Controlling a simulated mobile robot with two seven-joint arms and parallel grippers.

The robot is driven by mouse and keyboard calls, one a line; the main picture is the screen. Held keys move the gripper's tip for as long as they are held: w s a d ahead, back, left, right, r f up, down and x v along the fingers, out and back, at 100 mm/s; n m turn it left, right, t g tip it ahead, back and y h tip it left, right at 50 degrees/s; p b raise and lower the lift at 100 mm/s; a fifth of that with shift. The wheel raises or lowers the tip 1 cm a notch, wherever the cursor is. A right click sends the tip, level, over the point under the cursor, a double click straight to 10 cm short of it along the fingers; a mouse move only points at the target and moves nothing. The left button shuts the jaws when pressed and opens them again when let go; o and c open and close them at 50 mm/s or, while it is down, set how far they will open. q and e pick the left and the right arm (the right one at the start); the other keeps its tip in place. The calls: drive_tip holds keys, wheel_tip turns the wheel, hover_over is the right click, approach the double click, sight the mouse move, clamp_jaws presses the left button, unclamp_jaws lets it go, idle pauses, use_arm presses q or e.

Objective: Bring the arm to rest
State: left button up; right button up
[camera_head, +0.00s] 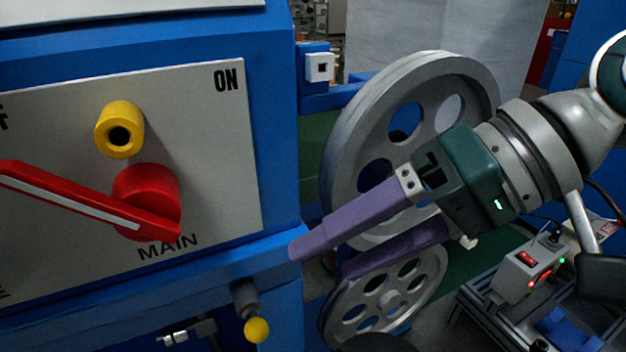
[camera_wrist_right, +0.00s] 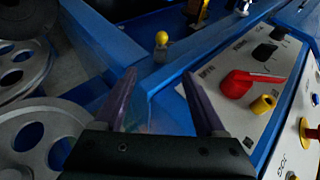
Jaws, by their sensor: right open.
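My right gripper (camera_head: 323,259) reaches in from the right in the head view. Its two purple fingers stand apart with nothing between them. They point left and down, in front of the large grey pulley (camera_head: 345,150) and the smaller grey pulley (camera_head: 390,300) below it. In the right wrist view the gripper (camera_wrist_right: 159,75) is also open and empty, its tips near the blue cabinet frame (camera_wrist_right: 150,75). My left gripper is out of view.
The blue cabinet's panel (camera_head: 60,110) carries a red MAIN lever (camera_head: 145,200) and a yellow knob (camera_head: 120,130). A yellow-tipped knob (camera_head: 257,329) hangs below its edge. A small grey box with a red switch (camera_head: 530,265) stands at the lower right on a metal frame.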

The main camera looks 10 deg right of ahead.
drive_tip(key=s+r+n+t+h+p, duration=0.1)
drive_tip(key=s+r+n+h+p, duration=0.15)
drive_tip(key=s+r+p, duration=0.95)
drive_tip(key=s+d+r+m+h+p, duration=0.1)
drive_tip(key=s+d+r+h+p, duration=0.1)
drive_tip(key=d+r+h+p, duration=0.3)
drive_tip(key=s+d+m+h+p, duration=0.2)
drive_tip(key=d+p, duration=0.5)
drive_tip(key=p, duration=0.1)
wheel_tip(320, 180, up, 36)
drive_tip(key=p, duration=3.6)
drive_tip(key=shift+w+r+n+t, duration=0.15)
drive_tip(key=shift+r+n+t, duration=0.1)
drive_tip(key=shift+n+t, duration=0.1)
